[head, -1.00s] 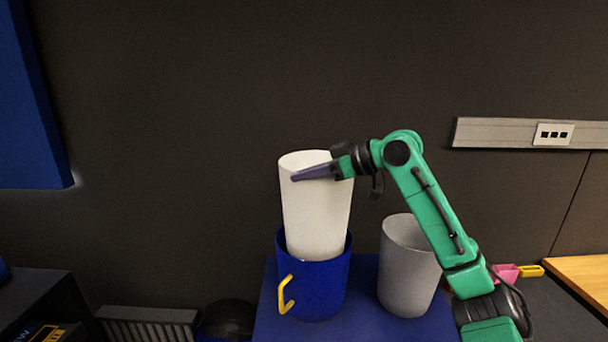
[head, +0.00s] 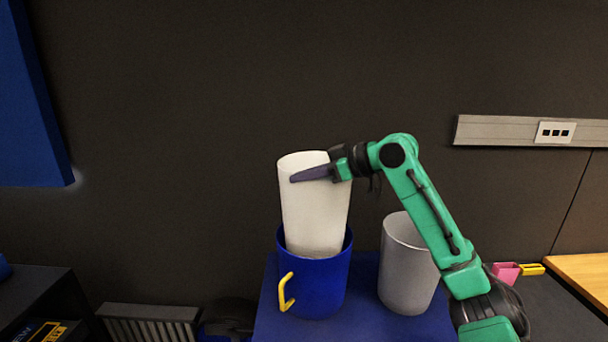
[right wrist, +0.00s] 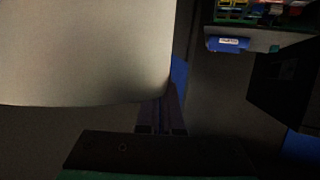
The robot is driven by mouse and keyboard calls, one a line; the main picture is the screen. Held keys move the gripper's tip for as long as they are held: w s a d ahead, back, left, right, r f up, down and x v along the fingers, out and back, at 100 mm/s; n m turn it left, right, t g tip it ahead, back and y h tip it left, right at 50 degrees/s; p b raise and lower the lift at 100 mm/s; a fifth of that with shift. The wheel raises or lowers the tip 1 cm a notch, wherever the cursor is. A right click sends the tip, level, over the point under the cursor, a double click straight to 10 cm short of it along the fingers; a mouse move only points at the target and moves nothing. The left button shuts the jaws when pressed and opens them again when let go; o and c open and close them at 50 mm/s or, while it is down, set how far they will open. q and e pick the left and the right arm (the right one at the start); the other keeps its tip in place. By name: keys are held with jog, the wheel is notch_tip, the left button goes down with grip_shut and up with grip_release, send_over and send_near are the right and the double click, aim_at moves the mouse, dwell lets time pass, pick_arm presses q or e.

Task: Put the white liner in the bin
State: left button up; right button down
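The white liner (head: 316,215) is a tall tapered cylinder, slightly tilted. Its lower end is within the mouth of the blue bin (head: 318,290), which has a yellow handle (head: 286,292); the near rim hides how deep it reaches. My right gripper (head: 308,174) is at the liner's upper right side, with one dark finger across the outside below the rim. It appears shut on the liner wall; the other finger is hidden in the head view. In the right wrist view the liner (right wrist: 85,50) fills the upper left, partly covering the fingers (right wrist: 162,112). My left gripper is not in view.
A grey cylindrical container (head: 405,275) stands right of the blue bin on the same blue stand (head: 362,318). A pink item (head: 506,272) and a yellow item (head: 531,269) lie at the right near a wooden surface (head: 578,272). A dark wall stands behind.

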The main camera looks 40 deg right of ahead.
aim_at(303, 215)
jog(key=shift+f+b, duration=4.55)
jog(key=shift+f, duration=0.45)
jog(key=shift+f+b, duration=3.75)
jog(key=shift+f, duration=0.65)
jog(key=c, duration=1)
grip_release()
jog(key=shift+r, duration=0.1)
jog(key=shift+s+d, duration=0.1)
jog(key=shift+s, duration=0.1)
jog(key=b+v, duration=0.3)
jog(key=v, duration=1.1)
